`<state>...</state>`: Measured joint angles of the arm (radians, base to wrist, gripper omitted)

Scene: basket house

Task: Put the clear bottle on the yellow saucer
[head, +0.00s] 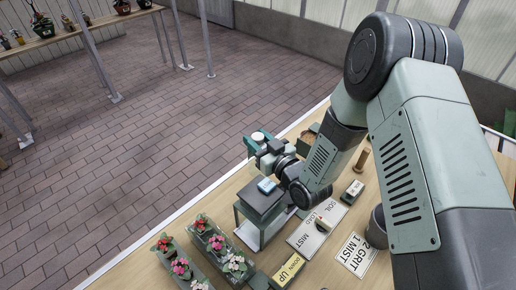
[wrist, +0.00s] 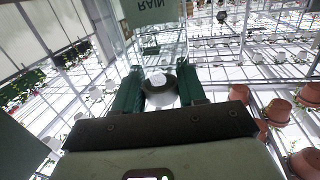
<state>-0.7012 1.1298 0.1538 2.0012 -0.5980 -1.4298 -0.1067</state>
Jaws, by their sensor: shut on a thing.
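My gripper (wrist: 158,92) is shut on a pale, see-through thing with a dark ring (wrist: 160,82), which looks like the clear bottle seen end-on between the green fingers. In the head view my gripper (head: 257,143) is over the far edge of the bench, beyond a dark-topped stand. I cannot make out the yellow saucer in either view.
The dark-topped stand (head: 262,198) carries a small blue-and-white item (head: 267,185). Flower trays (head: 213,247), a SOIL LOAM MIST card (head: 310,238), a 2 GRIT 1 MIST card (head: 355,254) and a wooden peg (head: 362,158) share the bench. Terracotta pots (wrist: 278,112) show in the wrist view.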

